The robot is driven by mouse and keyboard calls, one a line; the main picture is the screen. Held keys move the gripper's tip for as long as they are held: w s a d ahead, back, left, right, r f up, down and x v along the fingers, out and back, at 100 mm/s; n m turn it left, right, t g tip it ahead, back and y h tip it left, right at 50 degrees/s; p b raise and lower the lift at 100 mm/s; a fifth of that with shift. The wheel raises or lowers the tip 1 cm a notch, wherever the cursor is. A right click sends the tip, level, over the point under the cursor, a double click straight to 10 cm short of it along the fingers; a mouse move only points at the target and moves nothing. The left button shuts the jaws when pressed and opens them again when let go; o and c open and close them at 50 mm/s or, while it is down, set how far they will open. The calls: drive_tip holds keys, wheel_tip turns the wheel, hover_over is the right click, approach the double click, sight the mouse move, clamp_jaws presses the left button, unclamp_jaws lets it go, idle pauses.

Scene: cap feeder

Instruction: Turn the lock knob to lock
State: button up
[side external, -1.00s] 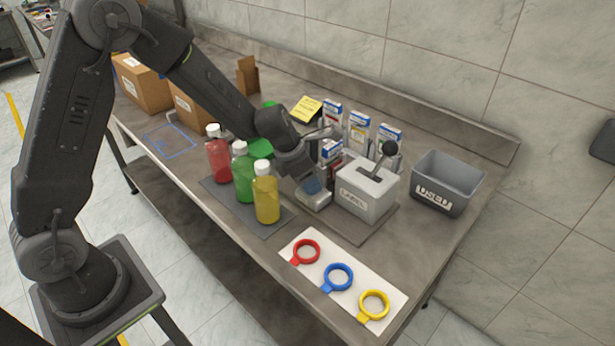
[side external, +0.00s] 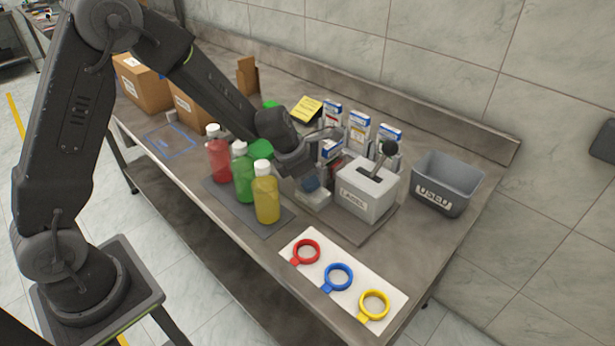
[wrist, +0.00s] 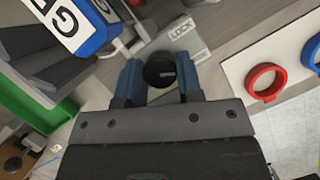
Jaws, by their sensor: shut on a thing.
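In the side external view my gripper (side external: 311,184) is low over the lock base (side external: 313,200), left of the grey lever box (side external: 362,205). The knob is hidden there by my gripper.
Red, green and yellow bottles (side external: 266,200) stand close left of my gripper. The lever box and a grey USED bin (side external: 447,200) are to the right. Several small cartons (side external: 359,128) stand behind. Coloured rings (side external: 338,278) lie on a white sheet in front.

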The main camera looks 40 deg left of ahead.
drive_tip(key=shift+d+n+t+y, duration=0.1)
drive_tip(key=shift+n+t+y, duration=0.4)
drive_tip(key=shift+n, duration=1.4)
drive_tip(key=shift+y, duration=0.3)
drive_tip(key=o, duration=0.9)
drive_tip(key=r, duration=0.3)
drive_tip(key=s+r, duration=0.1)
drive_tip(key=r, duration=0.6)
drive_tip(key=shift+s, duration=0.15)
